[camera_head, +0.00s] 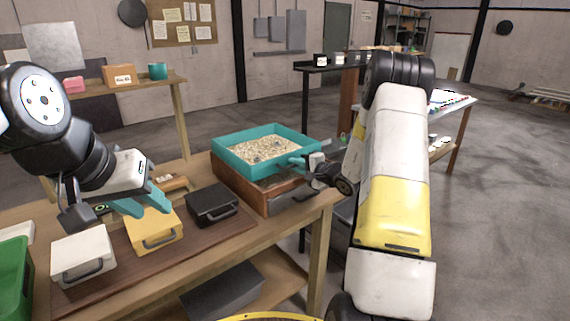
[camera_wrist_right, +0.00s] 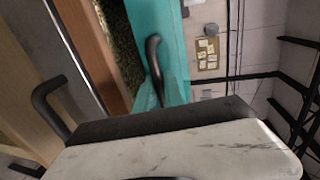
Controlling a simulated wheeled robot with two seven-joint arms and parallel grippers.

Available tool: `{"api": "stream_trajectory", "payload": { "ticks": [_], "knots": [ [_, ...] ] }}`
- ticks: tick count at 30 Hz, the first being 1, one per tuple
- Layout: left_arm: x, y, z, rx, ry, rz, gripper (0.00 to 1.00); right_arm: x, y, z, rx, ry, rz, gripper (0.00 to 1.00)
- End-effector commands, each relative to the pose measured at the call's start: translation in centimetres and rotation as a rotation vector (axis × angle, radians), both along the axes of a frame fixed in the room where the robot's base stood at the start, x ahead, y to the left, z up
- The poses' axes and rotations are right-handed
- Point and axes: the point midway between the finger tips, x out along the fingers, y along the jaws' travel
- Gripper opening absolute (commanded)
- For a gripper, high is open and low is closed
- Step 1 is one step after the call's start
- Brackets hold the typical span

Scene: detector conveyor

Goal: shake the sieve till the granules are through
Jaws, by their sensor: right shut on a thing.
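The teal sieve (camera_head: 233,161) holds a layer of pale granules (camera_head: 262,149) in the head view. It sits over a brown wooden box (camera_head: 266,200) at the right end of the table. My right gripper (camera_head: 304,162) is shut on the sieve's handle at its right side. The right wrist view shows the teal sieve wall (camera_wrist_right: 168,45) and a dark curved handle close to the gripper. My left gripper (camera_head: 142,202) has teal fingers spread apart and is empty, above the yellow box. How much has fallen into the wooden box is hidden.
A white box (camera_head: 84,256), a yellow box (camera_head: 153,231) and a black box (camera_head: 212,204) stand on a brown board left of the sieve. A green bin (camera_head: 14,280) is at the left edge. A shelf with pots stands behind.

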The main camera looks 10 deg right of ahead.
Motion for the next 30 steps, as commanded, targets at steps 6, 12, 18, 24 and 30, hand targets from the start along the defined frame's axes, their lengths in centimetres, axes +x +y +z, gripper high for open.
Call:
{"api": "stream_trajectory", "payload": {
  "ticks": [6, 12, 18, 24, 30],
  "knots": [
    [0.0, 0.0, 0.0, 0.000, 0.000, 0.000, 0.36, -3.3, -1.8, -0.1, -0.001, 0.004, -0.002, 0.00],
    [0.0, 0.0, 0.0, 0.000, 0.000, 0.000, 0.36, -5.1, -2.6, -0.1, 0.000, 0.003, 0.001, 0.00],
    [0.0, 0.0, 0.0, 0.000, 0.000, 0.000, 0.36, -5.0, -2.6, -0.1, 0.000, 0.002, 0.001, 0.00],
    [0.0, 0.0, 0.0, 0.000, 0.000, 0.000, 0.36, -5.0, -2.6, -0.1, 0.000, 0.002, 0.001, 0.33],
    [0.0, 0.0, 0.0, 0.000, 0.000, 0.000, 0.36, -5.1, -2.6, 0.0, 0.000, 0.002, 0.000, 0.33]
  ]
}}
